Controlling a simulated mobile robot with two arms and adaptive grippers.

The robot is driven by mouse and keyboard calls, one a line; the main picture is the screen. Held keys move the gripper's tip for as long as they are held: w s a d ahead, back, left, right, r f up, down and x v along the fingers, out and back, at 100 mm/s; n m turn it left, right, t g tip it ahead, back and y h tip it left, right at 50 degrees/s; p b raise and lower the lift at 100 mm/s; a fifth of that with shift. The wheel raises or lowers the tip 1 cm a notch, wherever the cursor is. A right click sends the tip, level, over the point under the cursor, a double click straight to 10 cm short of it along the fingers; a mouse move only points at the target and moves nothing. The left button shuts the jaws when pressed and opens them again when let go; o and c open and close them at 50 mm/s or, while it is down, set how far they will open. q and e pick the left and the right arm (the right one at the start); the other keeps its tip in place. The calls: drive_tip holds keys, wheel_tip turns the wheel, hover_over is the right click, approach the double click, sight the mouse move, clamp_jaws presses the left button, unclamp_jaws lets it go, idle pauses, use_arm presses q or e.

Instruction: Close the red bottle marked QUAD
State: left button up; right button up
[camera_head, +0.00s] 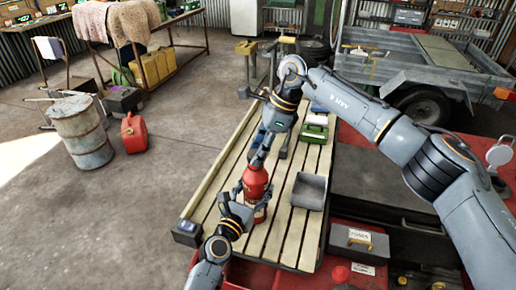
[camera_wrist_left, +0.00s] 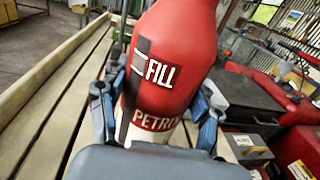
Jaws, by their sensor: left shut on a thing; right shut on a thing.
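The red bottle (camera_head: 256,180) stands upright on the slatted wooden bench (camera_head: 285,235). In the left wrist view the bottle (camera_wrist_left: 178,60) fills the middle, with the words FILL and PETROL on its side and a dark stripe beside them. No QUAD mark is readable. My left gripper (camera_head: 243,203) is shut around the bottle's lower body, with one finger on each side (camera_wrist_left: 158,115). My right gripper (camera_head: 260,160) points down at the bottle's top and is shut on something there. Its fingers hide the cap and the neck, so I cannot tell how the cap sits.
A grey open tray (camera_head: 309,191) lies on the bench right of the bottle, with a green case (camera_head: 314,133) behind it. A red chest (camera_head: 365,235) adjoins the bench's right side. A rusty drum (camera_head: 80,131) and red fuel can (camera_head: 133,133) stand on the floor at left.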

drive_tip(key=shift+f, duration=0.6)
